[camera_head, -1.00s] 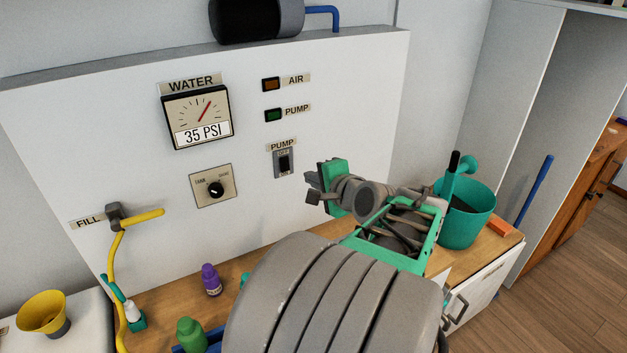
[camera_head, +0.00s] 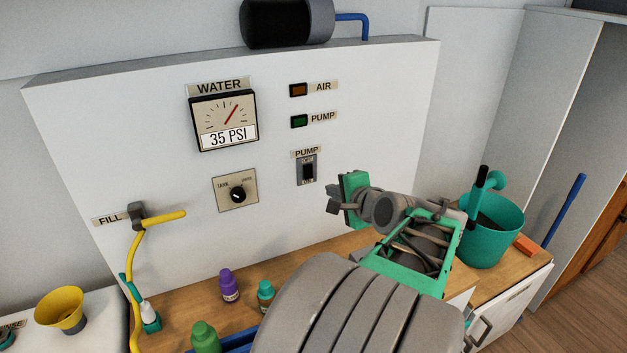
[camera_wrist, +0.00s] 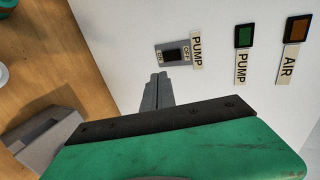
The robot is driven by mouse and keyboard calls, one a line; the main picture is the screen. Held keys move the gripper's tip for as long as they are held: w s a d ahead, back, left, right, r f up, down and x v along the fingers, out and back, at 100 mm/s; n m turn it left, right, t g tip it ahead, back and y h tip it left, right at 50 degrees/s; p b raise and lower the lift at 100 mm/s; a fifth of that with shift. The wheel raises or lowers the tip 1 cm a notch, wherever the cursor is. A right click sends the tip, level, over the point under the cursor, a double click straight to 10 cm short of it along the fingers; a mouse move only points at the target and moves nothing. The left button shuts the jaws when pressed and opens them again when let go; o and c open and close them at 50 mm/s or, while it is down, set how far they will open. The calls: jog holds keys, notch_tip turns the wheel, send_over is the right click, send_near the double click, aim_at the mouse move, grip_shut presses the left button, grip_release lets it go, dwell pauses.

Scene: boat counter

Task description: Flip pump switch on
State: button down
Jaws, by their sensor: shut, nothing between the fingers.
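The pump switch (camera_head: 308,172) is a dark rocker on a grey plate under a "PUMP" label, on the white panel (camera_head: 120,140). In the wrist view the switch (camera_wrist: 173,54) lies just beyond my fingertips, its plate marked at both ends in text too small to read surely. My gripper (camera_head: 334,199) is to the right of and below the switch in the head view, apart from it. In the wrist view my gripper (camera_wrist: 157,78) has its fingers together with nothing between them. The green "PUMP" indicator (camera_head: 299,121) is above the switch and looks dark green.
The water gauge (camera_head: 224,121) reads 35 PSI. A selector knob (camera_head: 238,194) and a yellow fill lever (camera_head: 165,217) are on the panel. Bottles, including a purple one (camera_head: 229,287), stand on the wooden counter. A teal bucket (camera_head: 491,234) stands right of my arm.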

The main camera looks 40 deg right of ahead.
aim_at(308, 179)
jog(key=x, duration=0.4)
jog(key=p+x, duration=0.1)
jog(key=x, duration=0.2)
jog(key=r+p+x, duration=0.1)
jog(key=x, duration=0.3)
jog(key=shift+w+d+f, duration=0.1)
jog(key=shift+w, duration=0.5)
